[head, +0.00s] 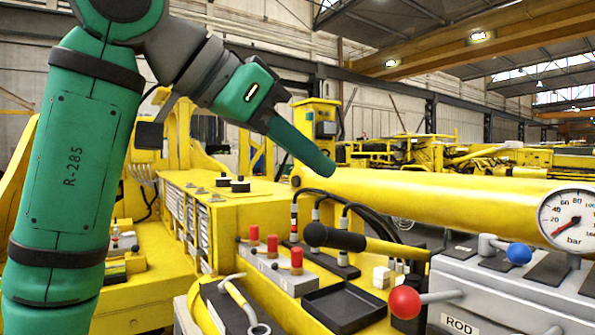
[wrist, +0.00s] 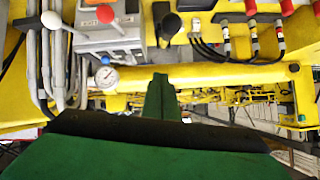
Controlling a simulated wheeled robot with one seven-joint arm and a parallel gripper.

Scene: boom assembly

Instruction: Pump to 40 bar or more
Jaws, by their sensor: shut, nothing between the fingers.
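The pump lever is yellow with a black grip (head: 335,237) and sticks out leftward from the grey valve box (head: 500,290). In the wrist view its black grip (wrist: 171,24) shows near the top. The round white bar gauge (head: 572,219) stands at the right edge; its red needle points to the lower left, below the 20 mark. The gauge also shows in the wrist view (wrist: 105,77), too small to read. My green gripper (head: 328,169) is shut and empty, above the black grip and apart from it. Its closed fingers also show in the wrist view (wrist: 162,85).
The box carries a red ball lever (head: 405,302), a blue ball lever (head: 519,251) and a ROD label. A black tray (head: 345,306), several red-capped fittings (head: 272,243) and hoses lie left of it. A thick yellow cylinder (head: 450,199) runs behind.

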